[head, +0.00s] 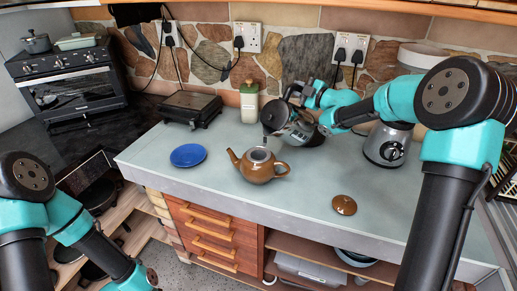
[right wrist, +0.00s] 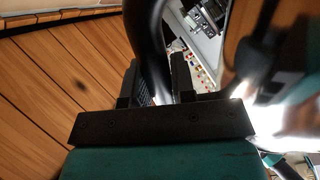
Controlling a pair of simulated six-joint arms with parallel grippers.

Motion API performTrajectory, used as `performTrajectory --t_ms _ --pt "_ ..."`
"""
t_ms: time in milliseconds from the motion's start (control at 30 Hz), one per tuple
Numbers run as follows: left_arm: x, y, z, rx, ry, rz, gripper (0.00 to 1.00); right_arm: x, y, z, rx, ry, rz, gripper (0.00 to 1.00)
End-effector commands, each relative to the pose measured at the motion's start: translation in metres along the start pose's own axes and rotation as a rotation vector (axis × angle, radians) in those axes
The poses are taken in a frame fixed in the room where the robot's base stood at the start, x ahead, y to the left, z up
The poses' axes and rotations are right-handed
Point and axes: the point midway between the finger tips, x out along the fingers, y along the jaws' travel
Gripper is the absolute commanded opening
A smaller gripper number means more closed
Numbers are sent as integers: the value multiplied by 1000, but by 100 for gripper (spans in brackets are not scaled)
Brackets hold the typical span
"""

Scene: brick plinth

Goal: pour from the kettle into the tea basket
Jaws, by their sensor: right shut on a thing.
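A dark kettle (head: 274,116) hangs in the air behind and slightly above the brown teapot, and looks tilted. My right gripper (head: 297,94) is shut on its black handle (right wrist: 149,35), which runs between the fingers (right wrist: 158,82) in the right wrist view. The brown teapot (head: 258,172) stands upright on the counter with its top open. The grey tea basket (head: 261,155) shows in that opening. The kettle's lower end is close to the opening; I cannot make out any stream. My left arm is at the lower left, with its gripper out of frame.
A brown lid (head: 344,205) lies on the counter (head: 310,185) to the right. A blue plate (head: 188,155) lies left of the teapot. A black grill (head: 191,107), a green canister (head: 249,103) and a silver appliance with a knob (head: 387,147) stand farther back.

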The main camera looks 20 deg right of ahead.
Motion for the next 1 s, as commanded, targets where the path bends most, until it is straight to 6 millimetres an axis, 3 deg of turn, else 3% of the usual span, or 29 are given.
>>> performTrajectory --t_ms 1000 --pt "0 0 0 0 0 0 43 0 6 -11 -55 3 5 0"
